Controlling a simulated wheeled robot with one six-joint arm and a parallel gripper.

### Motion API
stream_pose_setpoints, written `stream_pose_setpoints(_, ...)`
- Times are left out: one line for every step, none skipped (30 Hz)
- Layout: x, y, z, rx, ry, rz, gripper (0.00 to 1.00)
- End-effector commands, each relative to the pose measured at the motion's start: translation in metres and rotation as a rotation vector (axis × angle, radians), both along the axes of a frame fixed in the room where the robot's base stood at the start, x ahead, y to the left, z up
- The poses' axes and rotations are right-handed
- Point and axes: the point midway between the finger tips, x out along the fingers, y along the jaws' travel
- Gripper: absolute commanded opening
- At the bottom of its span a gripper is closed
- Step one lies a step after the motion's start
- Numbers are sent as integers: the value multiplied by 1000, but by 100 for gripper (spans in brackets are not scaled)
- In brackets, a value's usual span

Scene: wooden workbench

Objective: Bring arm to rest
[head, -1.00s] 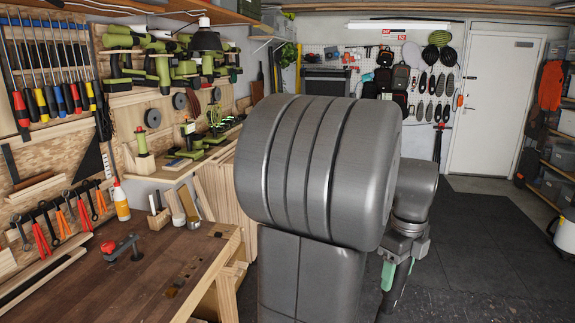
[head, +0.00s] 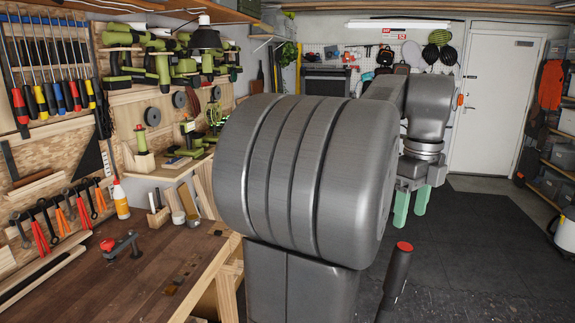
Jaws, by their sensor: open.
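My gripper (head: 411,212) hangs at the end of my arm, right of the large grey arm joint in the middle of the head view. Its two green fingers point down and stand apart with nothing between them. Below it stands a dark, slightly tilted handle with a red end (head: 396,280). The handle is apart from the fingers. Its lower end runs out of the picture, so what supports it is hidden.
A wooden workbench (head: 150,265) with a red-knobbed clamp (head: 122,245) lies at the left, under a tool wall. Dark floor (head: 490,250) is clear at the right, before a white door (head: 495,105). Shelves (head: 560,165) line the right edge.

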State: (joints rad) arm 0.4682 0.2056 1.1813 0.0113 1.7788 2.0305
Motion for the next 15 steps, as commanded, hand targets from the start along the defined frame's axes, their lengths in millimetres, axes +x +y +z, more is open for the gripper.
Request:
stream_pose_setpoints(-1, 1, -12, 4, 6, 0, 59)
stream_pose_setpoints(-1, 1, -17, 4, 7, 0, 59)
stream_pose_setpoints(-1, 1, -23, 4, 6, 0, 59)
stream_pose_setpoints(-1, 1, -28, 4, 7, 0, 59)
stream_pose_setpoints(-1, 1, -33, 4, 5, 0, 59)
stream_pose_setpoints(-2, 2, -40, 5, 7, 0, 59)
stream_pose_setpoints(-1, 2, -46, 4, 7, 0, 59)
stream_pose_setpoints(-2, 2, -51, 5, 7, 0, 59)
stream_pose_setpoints(-2, 2, -59, 5, 7, 0, 59)
stream_pose_setpoints(-2, 2, -65, 5, 7, 0, 59)
stream_pose_setpoints(-2, 2, -71, 5, 7, 0, 59)
stream_pose_setpoints(-2, 2, -79, 5, 7, 1, 59)
stream_pose_setpoints(-2, 3, -85, 5, 9, 1, 59)
stream_pose_setpoints(-2, 3, -91, 5, 7, 1, 59)
stream_pose_setpoints(-3, 3, -99, 5, 7, 1, 59)
